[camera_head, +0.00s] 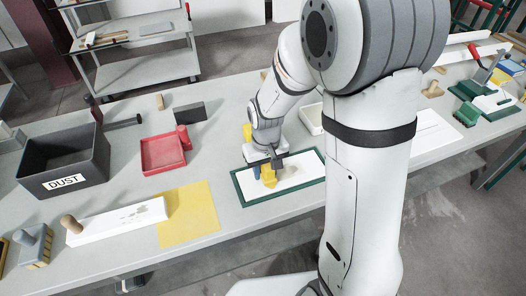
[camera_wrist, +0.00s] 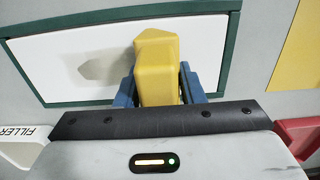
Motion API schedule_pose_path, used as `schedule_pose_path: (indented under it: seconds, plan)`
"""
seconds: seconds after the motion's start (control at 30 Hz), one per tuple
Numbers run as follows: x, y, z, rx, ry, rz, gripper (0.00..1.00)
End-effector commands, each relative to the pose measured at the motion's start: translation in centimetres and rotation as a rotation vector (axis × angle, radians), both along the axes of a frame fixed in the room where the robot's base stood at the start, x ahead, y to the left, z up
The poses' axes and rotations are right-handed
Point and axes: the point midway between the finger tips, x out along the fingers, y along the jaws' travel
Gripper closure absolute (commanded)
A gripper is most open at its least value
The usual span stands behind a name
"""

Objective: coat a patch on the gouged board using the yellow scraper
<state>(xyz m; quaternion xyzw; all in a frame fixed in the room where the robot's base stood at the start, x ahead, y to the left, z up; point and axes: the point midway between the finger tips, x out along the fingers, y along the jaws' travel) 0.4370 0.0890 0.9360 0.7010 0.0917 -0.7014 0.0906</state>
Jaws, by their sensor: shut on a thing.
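My gripper (camera_head: 268,168) is shut on the yellow scraper (camera_head: 269,179), over the left part of a white board (camera_head: 308,168) in a green frame. In the wrist view the blue fingers of my gripper (camera_wrist: 158,88) hold the scraper (camera_wrist: 156,70) from both sides. The board (camera_wrist: 60,50) lies behind it, with a grey patch left of the scraper; I cannot tell whether this is a gouge, filler or shadow. Whether the scraper touches the board is unclear. Another white board (camera_head: 120,222) with grey marks lies at the left, partly beside a yellow sheet (camera_head: 190,212).
A white container marked FILLER (camera_wrist: 22,132) is at the lower left in the wrist view. A red tray (camera_head: 162,153) and a dark DUST bin (camera_head: 65,160) stand left of the framed board. Green tools (camera_head: 470,100) are at the far right. Bare table lies between the yellow sheet and frame.

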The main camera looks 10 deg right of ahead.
Motion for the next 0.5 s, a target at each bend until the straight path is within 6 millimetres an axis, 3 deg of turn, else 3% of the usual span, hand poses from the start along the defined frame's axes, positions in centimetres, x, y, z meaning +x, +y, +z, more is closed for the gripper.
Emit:
schedule_pose_path:
  seconds: [0.1, 0.23, 0.5]
  plan:
    - [0.0, 0.7, 0.1, 0.000, 0.000, -0.005, 0.83]
    - [0.0, 0.5, 2.8, 0.001, -0.005, -0.009, 0.83]
    - [0.1, 0.2, 5.0, 0.000, -0.002, -0.016, 0.83]
